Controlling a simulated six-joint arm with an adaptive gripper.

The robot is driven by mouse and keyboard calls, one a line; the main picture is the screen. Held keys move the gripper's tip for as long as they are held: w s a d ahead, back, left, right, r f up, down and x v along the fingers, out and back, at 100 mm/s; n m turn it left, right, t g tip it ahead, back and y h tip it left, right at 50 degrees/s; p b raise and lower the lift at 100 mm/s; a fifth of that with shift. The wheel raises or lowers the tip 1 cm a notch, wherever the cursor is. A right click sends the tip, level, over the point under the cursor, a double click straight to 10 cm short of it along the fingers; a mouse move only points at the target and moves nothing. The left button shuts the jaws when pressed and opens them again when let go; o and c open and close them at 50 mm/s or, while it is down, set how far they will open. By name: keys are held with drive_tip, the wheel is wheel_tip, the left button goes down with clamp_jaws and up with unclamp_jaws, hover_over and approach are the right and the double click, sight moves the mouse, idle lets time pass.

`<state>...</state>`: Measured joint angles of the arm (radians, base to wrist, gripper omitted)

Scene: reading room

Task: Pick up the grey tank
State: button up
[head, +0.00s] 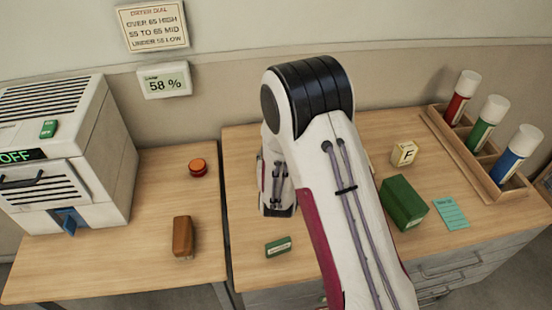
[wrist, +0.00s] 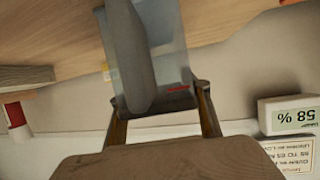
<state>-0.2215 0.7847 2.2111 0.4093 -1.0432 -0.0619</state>
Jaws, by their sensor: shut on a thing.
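The grey tank (wrist: 128,55) shows in the wrist view as a grey, partly see-through container with a small red mark near its end. My gripper (wrist: 160,98) is shut on it, with one finger on each side. The tank reaches away from the palm toward the wooden desk top. I cannot tell whether it touches the desk. In the head view my own arm hides the tank and the fingers.
A white machine (head: 60,150) reading OFF stands left. An orange-red puck (head: 197,168), brown block (head: 183,238), small green box (head: 278,246), larger green box (head: 403,203), cream F cube (head: 404,153) and teal note (head: 450,212) lie around. A wooden rack (head: 478,165) holds coloured cylinders. The wall display (head: 165,82) reads 58 %.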

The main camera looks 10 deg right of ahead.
drive_tip(key=shift+r, duration=0.2)
drive_tip(key=shift+r, duration=4.85)
